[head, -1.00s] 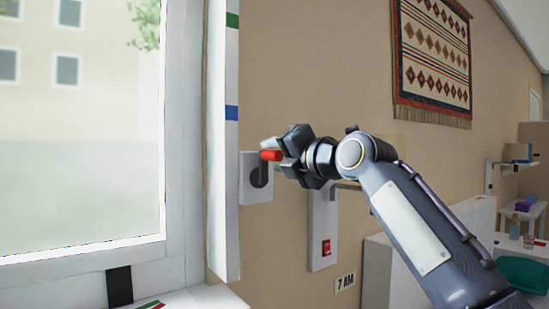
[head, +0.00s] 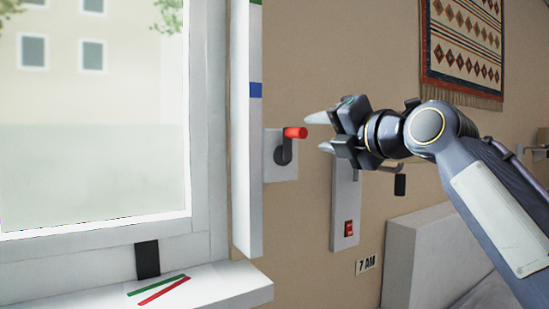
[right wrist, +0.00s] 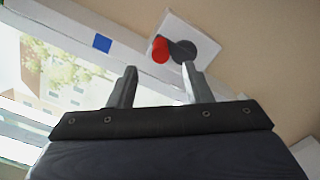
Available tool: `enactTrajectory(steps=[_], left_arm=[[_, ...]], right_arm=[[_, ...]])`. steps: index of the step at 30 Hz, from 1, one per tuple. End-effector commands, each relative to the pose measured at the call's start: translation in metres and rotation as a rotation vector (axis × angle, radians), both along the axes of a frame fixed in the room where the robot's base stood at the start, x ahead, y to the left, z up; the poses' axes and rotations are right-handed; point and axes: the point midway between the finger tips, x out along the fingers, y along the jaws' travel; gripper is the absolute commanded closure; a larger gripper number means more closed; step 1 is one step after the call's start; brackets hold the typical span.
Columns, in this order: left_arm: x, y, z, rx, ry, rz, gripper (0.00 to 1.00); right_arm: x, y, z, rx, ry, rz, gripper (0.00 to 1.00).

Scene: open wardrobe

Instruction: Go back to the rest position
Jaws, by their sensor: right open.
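My right gripper (head: 320,132) is open and empty, just to the right of a red crank handle (head: 295,133). One finger is above the handle's level and the other below it. The handle sits on a dark crank arm (head: 284,152) on a white wall plate (head: 273,167) beside the window frame. In the right wrist view, the two fingers (right wrist: 159,69) are spread apart, and the red handle (right wrist: 160,49) shows beyond the fingertips, with nothing held. My left gripper is not in view.
A window with a white frame (head: 210,150) and sill (head: 215,290) is on the left. A red switch (head: 348,228) on a white panel is below my right gripper. A patterned rug (head: 465,45) hangs upper right. A white headboard-like panel (head: 415,255) stands below my right arm.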

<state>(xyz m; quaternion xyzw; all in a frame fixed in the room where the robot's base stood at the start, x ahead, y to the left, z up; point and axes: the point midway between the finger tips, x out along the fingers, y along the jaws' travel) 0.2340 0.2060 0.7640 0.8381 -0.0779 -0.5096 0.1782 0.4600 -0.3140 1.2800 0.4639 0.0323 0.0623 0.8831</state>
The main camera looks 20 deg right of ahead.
Motion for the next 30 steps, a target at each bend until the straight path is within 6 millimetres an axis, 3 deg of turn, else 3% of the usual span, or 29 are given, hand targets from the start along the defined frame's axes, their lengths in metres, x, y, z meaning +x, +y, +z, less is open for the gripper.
enactTrajectory(steps=[5, 8, 10, 17, 24, 30], left_arm=[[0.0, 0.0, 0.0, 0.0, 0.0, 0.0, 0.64], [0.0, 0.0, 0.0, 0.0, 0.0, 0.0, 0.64], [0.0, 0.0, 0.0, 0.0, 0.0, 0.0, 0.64], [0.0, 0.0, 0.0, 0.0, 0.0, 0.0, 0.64], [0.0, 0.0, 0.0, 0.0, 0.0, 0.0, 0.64], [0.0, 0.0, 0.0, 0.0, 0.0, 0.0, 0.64]], right_arm=[[0.0, 0.001, -0.003, 0.014, 0.01, 0.001, 0.55], [-0.002, 0.005, -0.021, 0.097, 0.064, 0.004, 0.55], [-0.006, 0.011, -0.046, 0.214, 0.139, 0.003, 0.55], [-0.038, 0.033, -0.177, 0.806, 0.496, -0.115, 0.55], [-0.098, 0.056, -0.32, 1.423, 0.803, -0.418, 0.55], [-0.154, 0.077, -0.416, 1.831, 0.95, -0.735, 0.55]])
